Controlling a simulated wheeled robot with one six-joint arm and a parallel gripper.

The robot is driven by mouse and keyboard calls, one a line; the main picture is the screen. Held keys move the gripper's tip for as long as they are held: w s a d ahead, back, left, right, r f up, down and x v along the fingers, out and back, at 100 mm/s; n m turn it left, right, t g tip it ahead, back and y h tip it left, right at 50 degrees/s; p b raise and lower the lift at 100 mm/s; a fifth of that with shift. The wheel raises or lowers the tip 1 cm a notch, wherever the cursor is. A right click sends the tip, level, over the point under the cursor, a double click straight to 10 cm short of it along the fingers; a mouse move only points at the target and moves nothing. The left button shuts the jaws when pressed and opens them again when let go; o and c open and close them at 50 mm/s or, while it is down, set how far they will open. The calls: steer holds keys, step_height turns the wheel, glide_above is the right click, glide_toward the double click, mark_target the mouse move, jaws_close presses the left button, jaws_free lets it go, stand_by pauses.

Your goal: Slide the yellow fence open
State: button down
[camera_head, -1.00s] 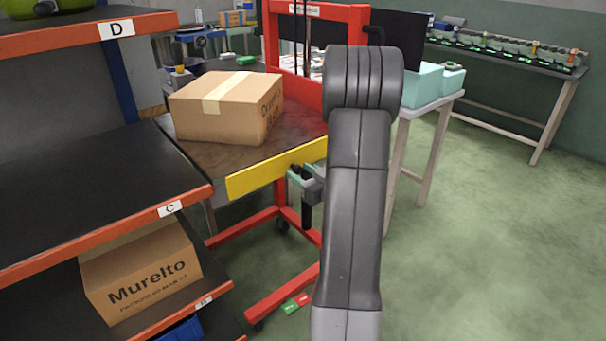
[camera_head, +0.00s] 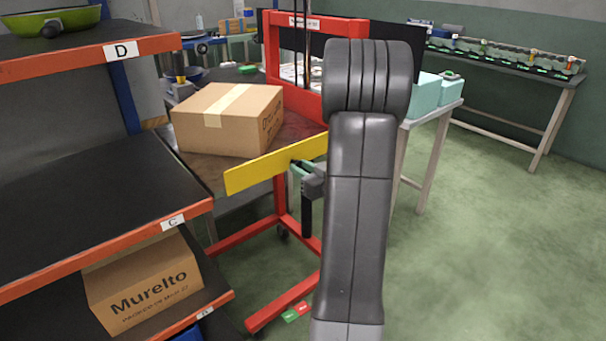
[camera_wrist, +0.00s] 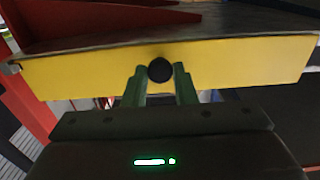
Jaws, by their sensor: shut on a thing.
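The yellow fence (camera_head: 268,167) is a flat bar along the front edge of a brown platform (camera_head: 215,173) on a red lift frame (camera_head: 280,190). It also spans the wrist view (camera_wrist: 230,67), with a round black knob (camera_wrist: 159,70) on its face. My gripper (camera_wrist: 160,85) has its green fingers on either side of the knob and is shut on it. In the head view my gripper (camera_head: 301,167) is partly hidden behind my arm, as is the fence's right end.
A cardboard box (camera_head: 228,120) sits on the platform behind the fence. Open green floor lies to the right.

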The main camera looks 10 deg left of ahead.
steer(key=shift+w+r, duration=0.1)
steer(key=shift+r, duration=0.2)
steer(key=c, duration=1.2)
jaws_free()
steer(key=shift+f, duration=0.1)
steer(key=v, duration=1.4)
steer(key=shift+f+p, duration=0.1)
steer(key=shift+p, duration=0.3)
steer(key=shift+a, duration=0.15)
steer(key=b+x, duration=0.1)
steer(key=x, duration=1.2)
steer(key=shift+w+a, duration=0.2)
steer(key=shift+a, duration=0.05)
